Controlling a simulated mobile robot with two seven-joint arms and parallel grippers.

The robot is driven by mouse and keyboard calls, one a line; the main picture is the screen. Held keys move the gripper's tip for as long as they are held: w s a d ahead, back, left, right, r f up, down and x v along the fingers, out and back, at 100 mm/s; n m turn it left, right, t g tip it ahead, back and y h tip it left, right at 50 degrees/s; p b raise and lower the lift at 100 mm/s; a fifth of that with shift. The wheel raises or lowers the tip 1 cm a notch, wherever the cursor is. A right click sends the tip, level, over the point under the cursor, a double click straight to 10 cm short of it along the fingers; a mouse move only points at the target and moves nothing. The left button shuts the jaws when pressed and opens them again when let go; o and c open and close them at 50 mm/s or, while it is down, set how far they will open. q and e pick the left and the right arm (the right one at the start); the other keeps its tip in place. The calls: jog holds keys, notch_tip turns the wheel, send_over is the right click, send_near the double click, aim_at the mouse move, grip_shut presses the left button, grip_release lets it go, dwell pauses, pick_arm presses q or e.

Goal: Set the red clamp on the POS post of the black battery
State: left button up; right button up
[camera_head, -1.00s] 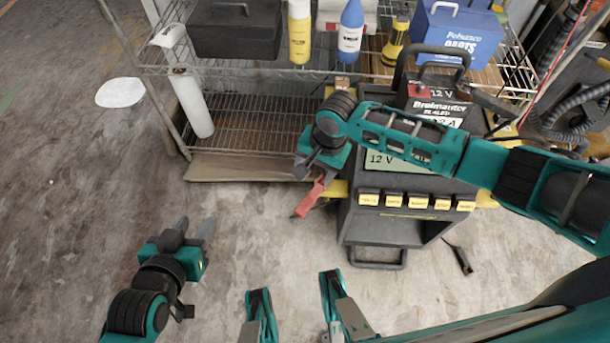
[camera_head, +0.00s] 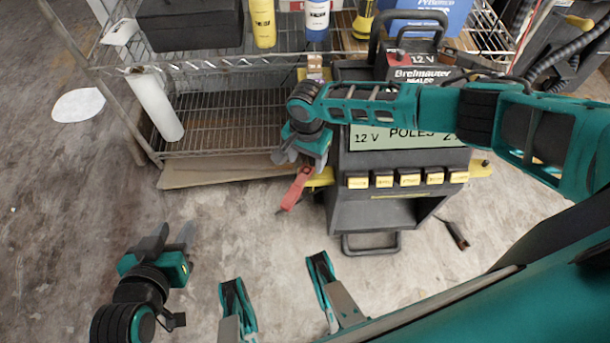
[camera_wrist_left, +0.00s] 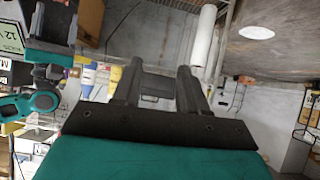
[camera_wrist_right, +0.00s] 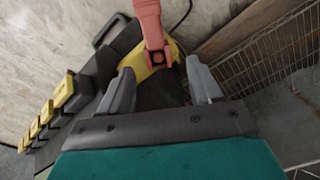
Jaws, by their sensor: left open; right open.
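The red clamp (camera_head: 293,191) hangs at the left side of the black cart, by a yellow piece. My right gripper (camera_head: 302,158) is open and empty just above the clamp. In the right wrist view the clamp (camera_wrist_right: 150,25) shows beyond and between the open fingertips (camera_wrist_right: 162,80), apart from them. The black battery (camera_head: 428,74) stands on top of the cart, labelled 12 V. A small red part (camera_head: 395,56) is on its top left; I cannot read POS there. My right arm hides its lower front. My left gripper (camera_head: 172,238) is open and empty over the floor at left.
The cart (camera_head: 350,215) has several yellow-labelled blocks on its front. A dark clamp-like thing (camera_head: 457,235) hangs at its right. A wire shelf (camera_head: 225,120) with bottles and boxes stands behind, with cardboard (camera_head: 215,170) by its foot. The floor at left is clear.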

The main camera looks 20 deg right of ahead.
aim_at(307, 169)
notch_tip(307, 169, down, 4)
jog(key=shift+d+r+b, duration=0.1)
jog(key=shift+r+b, duration=0.05)
jog(key=shift+b, duration=0.55)
grip_shut()
